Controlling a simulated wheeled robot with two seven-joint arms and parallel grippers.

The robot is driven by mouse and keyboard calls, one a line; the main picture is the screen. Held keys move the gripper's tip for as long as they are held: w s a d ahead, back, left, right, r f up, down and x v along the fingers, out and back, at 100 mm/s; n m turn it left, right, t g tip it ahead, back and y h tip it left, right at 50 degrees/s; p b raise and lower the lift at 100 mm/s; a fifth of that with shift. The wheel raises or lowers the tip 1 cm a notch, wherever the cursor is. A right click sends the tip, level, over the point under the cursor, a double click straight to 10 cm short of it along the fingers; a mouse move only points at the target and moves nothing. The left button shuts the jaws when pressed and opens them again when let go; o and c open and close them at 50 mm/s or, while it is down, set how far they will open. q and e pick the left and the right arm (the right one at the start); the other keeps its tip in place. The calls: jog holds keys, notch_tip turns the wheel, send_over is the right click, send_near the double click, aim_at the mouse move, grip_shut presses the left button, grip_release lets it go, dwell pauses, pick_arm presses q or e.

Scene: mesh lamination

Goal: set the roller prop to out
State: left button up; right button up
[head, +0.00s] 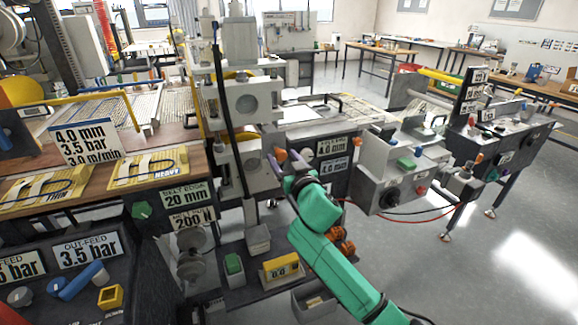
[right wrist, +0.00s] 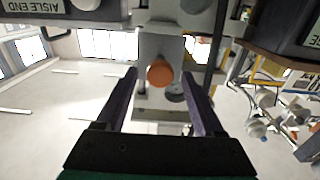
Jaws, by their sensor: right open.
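An orange round knob (head: 281,154) sits on the front of the grey roller stand, beside the display reading 4.0 mm. I take it for the roller prop's knob, but no label on it is readable. It also shows in the right wrist view (right wrist: 160,74), on a pale grey block. My right gripper (head: 286,164) is open, with its dark purple fingers pointing at the knob. In the right wrist view the knob appears between the two fingertips, with a gap on each side. Whether the fingertips reach it in depth is unclear. My left gripper is out of view.
A tall grey roller column (head: 237,90) with a black cable stands left of the knob. A grey control box (head: 388,180) with knobs is to the right. Open floor lies at the right.

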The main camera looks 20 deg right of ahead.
jog(key=s+d+b, duration=0.1)
jog(key=s+b, duration=0.1)
jog(key=s, duration=1.2)
jog(key=shift+s, duration=0.2)
